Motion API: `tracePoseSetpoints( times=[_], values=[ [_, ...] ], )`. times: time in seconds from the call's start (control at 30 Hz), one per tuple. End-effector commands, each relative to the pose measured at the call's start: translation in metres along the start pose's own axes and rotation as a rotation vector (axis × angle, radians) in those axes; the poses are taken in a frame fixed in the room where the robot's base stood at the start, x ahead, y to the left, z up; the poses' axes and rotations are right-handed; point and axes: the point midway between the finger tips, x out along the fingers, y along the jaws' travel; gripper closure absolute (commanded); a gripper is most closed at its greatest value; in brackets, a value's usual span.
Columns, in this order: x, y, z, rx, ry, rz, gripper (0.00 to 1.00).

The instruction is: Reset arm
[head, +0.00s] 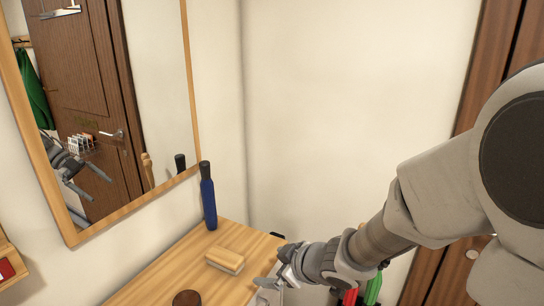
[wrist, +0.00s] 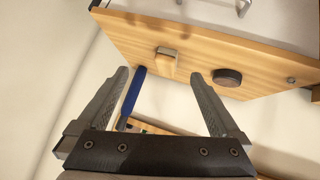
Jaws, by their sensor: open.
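My gripper (head: 272,266) is at the right edge of the wooden table top (head: 165,277) in the head view, with my arm reaching in from the right. In the wrist view my gripper (wrist: 158,76) shows two dark fingers spread apart, with nothing held between them. The table top (wrist: 215,50) appears tilted ahead of the fingertips. A wooden brush or block with a pale underside (head: 225,261) lies on the table, left of my gripper. How far the fingers are from the table edge is hard to tell.
A blue bottle with a black top (head: 208,195) stands at the back of the table by the wall. A dark round object (head: 187,298) sits near the front. A wood-framed mirror (head: 70,237) hangs at left. Red and green items (head: 373,290) show below my arm.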

Motion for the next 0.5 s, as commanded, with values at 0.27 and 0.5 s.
tracePoseSetpoints(
  times=[0.27, 0.5],
  values=[
    [-0.089, 0.073, 0.019, 0.155, -0.233, 0.378, 0.0],
    [-0.175, 0.074, 0.039, 0.408, -0.366, 0.544, 0.0]
  ],
)
